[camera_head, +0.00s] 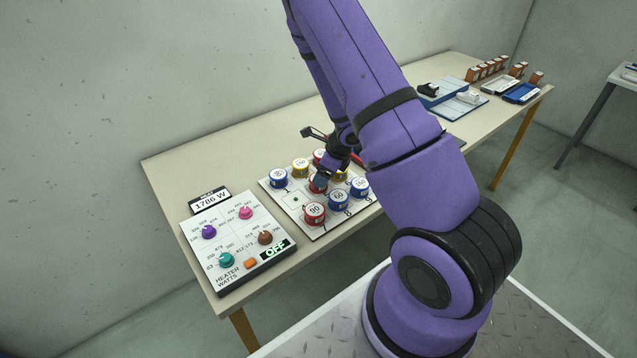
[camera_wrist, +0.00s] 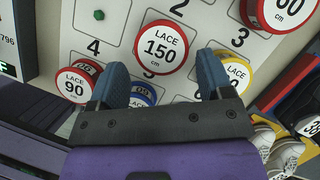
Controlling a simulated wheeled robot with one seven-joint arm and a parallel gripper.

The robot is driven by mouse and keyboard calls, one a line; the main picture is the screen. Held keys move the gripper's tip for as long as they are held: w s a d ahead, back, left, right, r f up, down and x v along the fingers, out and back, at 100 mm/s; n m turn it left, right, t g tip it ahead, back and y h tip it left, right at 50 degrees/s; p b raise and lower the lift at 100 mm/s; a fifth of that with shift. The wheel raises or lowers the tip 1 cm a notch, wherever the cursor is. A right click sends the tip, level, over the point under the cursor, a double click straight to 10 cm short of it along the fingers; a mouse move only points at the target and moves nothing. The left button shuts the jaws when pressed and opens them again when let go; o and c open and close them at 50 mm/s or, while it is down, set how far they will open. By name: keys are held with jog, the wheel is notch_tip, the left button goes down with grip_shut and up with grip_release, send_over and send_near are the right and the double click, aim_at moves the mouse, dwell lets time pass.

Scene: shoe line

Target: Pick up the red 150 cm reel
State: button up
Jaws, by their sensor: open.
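The red reel labelled LACE 150 cm (camera_wrist: 162,47) stands on a white numbered board (camera_wrist: 122,38) in the wrist view. My gripper (camera_wrist: 161,62) is open, with its two blue fingers apart, one toward each side of that reel in the picture. The fingers look apart from the reel, and nothing is between them; how high they are above the board I cannot tell. In the head view my gripper (camera_head: 322,178) is over the board's middle, and a red reel (camera_head: 317,188) shows partly beneath it.
Other reels crowd close: a red 90 cm reel (camera_wrist: 78,84), a blue reel (camera_wrist: 143,95) partly behind the left finger, a yellow reel (camera_wrist: 238,74) by the right finger, another red reel (camera_wrist: 280,10). A heater panel (camera_head: 240,238) stands left; trays (camera_head: 462,106) lie farther along the table.

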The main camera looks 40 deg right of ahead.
jog(key=shift+x, duration=2.15)
jog(key=shift+w, duration=0.15)
jog(key=shift+r, duration=0.1)
jog(key=c, duration=0.7)
